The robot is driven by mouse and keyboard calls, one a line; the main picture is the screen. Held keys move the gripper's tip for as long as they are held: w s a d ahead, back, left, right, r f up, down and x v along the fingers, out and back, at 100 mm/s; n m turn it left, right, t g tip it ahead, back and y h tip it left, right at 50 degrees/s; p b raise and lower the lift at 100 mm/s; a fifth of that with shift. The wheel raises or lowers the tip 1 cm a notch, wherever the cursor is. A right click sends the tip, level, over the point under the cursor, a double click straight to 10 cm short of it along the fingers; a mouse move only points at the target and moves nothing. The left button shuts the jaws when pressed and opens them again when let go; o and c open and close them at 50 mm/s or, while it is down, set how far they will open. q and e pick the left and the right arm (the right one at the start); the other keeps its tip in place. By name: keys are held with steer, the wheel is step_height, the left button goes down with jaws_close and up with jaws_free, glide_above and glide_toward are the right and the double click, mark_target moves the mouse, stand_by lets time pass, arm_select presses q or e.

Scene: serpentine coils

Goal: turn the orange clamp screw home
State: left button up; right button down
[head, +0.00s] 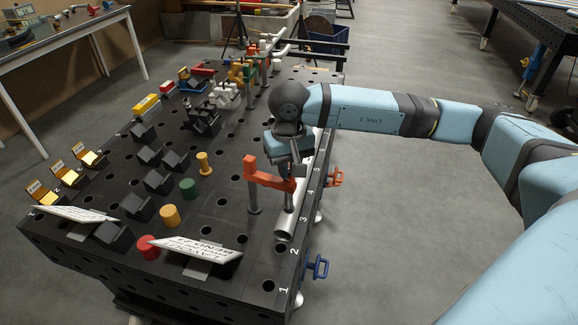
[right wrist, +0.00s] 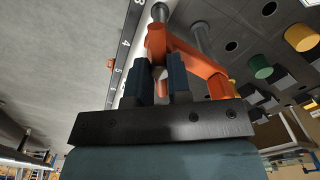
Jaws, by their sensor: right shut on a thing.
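The orange clamp (head: 266,174) stands on a grey post at the right edge of the black perforated table, its arm reaching over a silver tube (head: 286,222). My right gripper (head: 297,167) comes down from above at the outer end of the clamp arm. In the right wrist view the clamp (right wrist: 200,62) runs away to the right, and my right gripper (right wrist: 160,64) has its two dark fingers on either side of the orange screw end, shut on it. The fingers hide most of the screw, so its depth cannot be told. My left gripper is not in view.
A green cylinder (head: 188,188), a yellow one (head: 170,215) and a red one (head: 149,247) stand left of the clamp. Black V-blocks (head: 138,206) and a white sign (head: 196,248) are nearby. A blue clamp (head: 317,267) hangs at the table edge. Floor is clear to the right.

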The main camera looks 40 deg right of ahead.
stand_by(0.9)
steer(key=c, duration=1)
jaws_free()
steer(key=shift+o, duration=0.2)
steer(key=shift+r, duration=0.1)
step_height(320, 180, up, 14)
steer(key=shift+b, duration=0.45)
